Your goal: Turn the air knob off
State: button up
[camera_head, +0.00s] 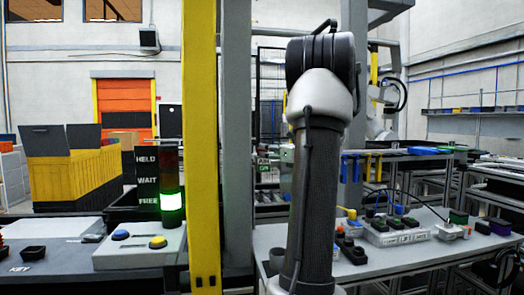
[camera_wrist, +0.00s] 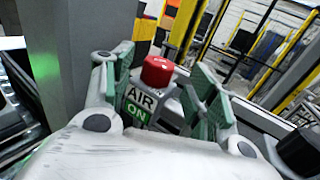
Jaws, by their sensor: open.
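In the wrist view, a red air knob (camera_wrist: 157,71) stands between the two green-padded fingers of my gripper (camera_wrist: 160,80). The fingers are spread, one to each side of the knob, and a gap shows on both sides. Below the knob is a label (camera_wrist: 140,102) reading "AIR" in black on white and "ON" in white on green. In the head view my own arm rises in the middle of the picture, and I cannot make out the knob or the fingers there.
A yellow post (camera_head: 200,120) and a grey post (camera_head: 238,130) stand left of my arm. A signal tower (camera_head: 170,165) with its green lamp lit stands by a button box (camera_head: 140,247) at left. A table (camera_head: 390,258) with several small devices lies to the right.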

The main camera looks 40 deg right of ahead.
jog(key=w, duration=0.5)
jog(key=shift+w, duration=0.1)
jog(key=shift+c, duration=0.2)
jog(key=c, duration=1)
